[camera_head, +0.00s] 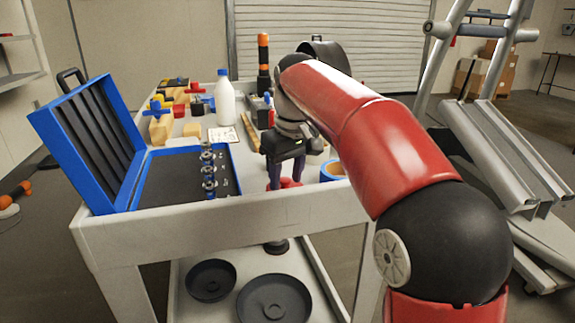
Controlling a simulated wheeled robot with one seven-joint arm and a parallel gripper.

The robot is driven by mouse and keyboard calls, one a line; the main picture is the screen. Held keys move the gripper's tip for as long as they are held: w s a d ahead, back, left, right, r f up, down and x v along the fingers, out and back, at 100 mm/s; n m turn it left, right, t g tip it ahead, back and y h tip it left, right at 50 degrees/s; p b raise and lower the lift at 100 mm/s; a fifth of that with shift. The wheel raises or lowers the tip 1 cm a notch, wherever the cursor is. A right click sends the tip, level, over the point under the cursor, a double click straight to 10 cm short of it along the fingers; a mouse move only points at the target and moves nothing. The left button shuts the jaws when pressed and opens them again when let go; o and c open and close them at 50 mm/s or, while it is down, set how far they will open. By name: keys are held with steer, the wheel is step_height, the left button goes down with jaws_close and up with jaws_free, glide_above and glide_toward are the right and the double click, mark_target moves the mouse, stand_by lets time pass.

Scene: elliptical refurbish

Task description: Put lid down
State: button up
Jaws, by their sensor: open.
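A blue case (185,205) stands open at the left of the grey cart top, with a row of metal pieces in its dark lining. Its hinged lid (97,135) is raised and leans back to the left. My gripper (284,181) points down over the cart top, to the right of the case and apart from it. The gripper is open. A small red object (291,183) shows at its fingertips; I cannot tell whether they touch it. My red and black arm hides part of the cart's right side.
A white bottle (225,103), wooden clamps (160,127) and a black and orange tool (263,60) stand behind the case. A blue tape roll (332,171) lies right of the gripper. Black pans (275,298) are on the lower shelf. A metal frame (490,130) stands at right.

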step_height(320, 180, up, 12)
steer(key=s+d+p, duration=0.1)
steer(key=p, duration=0.1)
steer(key=s+d, duration=0.1)
steer(key=s, duration=0.1)
steer(key=s+d+f+m, duration=0.1)
steer(key=s+d, duration=0.1)
steer(key=s+d+m+t, duration=0.1)
steer(key=s+d, duration=0.1)
steer(key=shift+s+d+f, duration=0.15)
steer(key=shift+s+f, duration=0.15)
steer(key=shift+s, duration=0.05)
steer(key=s+d+f+m+t, duration=0.1)
steer(key=s+d+f, duration=0.3)
steer(key=s+f, duration=0.5)
steer(key=s+d+f+m+t+h, duration=0.1)
steer(key=s+d+f+m, duration=0.3)
steer(key=s+f, duration=0.5)
step_height(320, 180, down, 2)
steer(key=shift+s+d+f+m+t, duration=0.15)
steer(key=shift+s+d+m+t, duration=0.2)
steer(key=shift+d+t, duration=0.25)
